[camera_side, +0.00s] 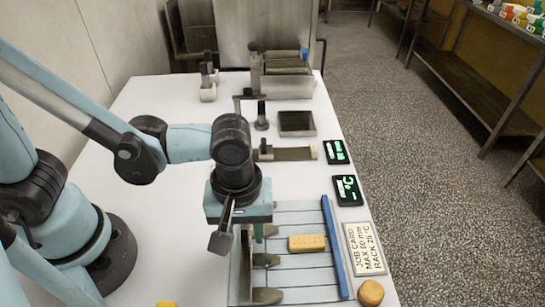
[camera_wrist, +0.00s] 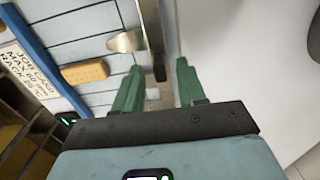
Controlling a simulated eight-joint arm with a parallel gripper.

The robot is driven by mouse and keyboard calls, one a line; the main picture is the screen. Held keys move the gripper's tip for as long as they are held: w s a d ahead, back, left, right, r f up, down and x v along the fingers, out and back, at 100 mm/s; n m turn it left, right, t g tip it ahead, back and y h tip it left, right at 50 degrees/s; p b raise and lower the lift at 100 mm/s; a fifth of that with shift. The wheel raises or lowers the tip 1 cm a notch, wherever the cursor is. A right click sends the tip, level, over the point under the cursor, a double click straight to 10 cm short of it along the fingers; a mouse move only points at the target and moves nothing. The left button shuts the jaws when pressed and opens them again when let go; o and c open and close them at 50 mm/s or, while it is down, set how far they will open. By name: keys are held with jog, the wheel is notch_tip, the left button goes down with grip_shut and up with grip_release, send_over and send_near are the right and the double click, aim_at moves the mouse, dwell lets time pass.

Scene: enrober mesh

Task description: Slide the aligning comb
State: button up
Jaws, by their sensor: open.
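The aligning comb seems to be the grey metal bar (camera_wrist: 152,30) with tan-grey rounded teeth (camera_side: 266,261) along the left side of the slatted mesh (camera_side: 305,276). One tooth (camera_wrist: 124,42) also shows in the wrist view. My gripper (camera_wrist: 159,66) is open and empty. Its green fingers lie on either side of the bar's line in the wrist view, with a dark knob-like end between them. I cannot tell whether they touch it. In the side view, my wrist hides the comb's far end. A yellow biscuit (camera_side: 307,243) lies on the mesh.
A blue rail (camera_side: 336,250) runs along the mesh's right side. A dark tray (camera_side: 297,123) and a roller unit (camera_side: 285,67) stand farther back. The table's left is mostly clear.

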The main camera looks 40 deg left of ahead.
grip_shut()
jog(key=shift+w+d, duration=0.1)
jog(key=w+d, duration=0.5)
jog(key=shift+w+d, duration=0.3)
dwell(0.4)
grip_release()
jog(key=shift+a+r, duration=0.1)
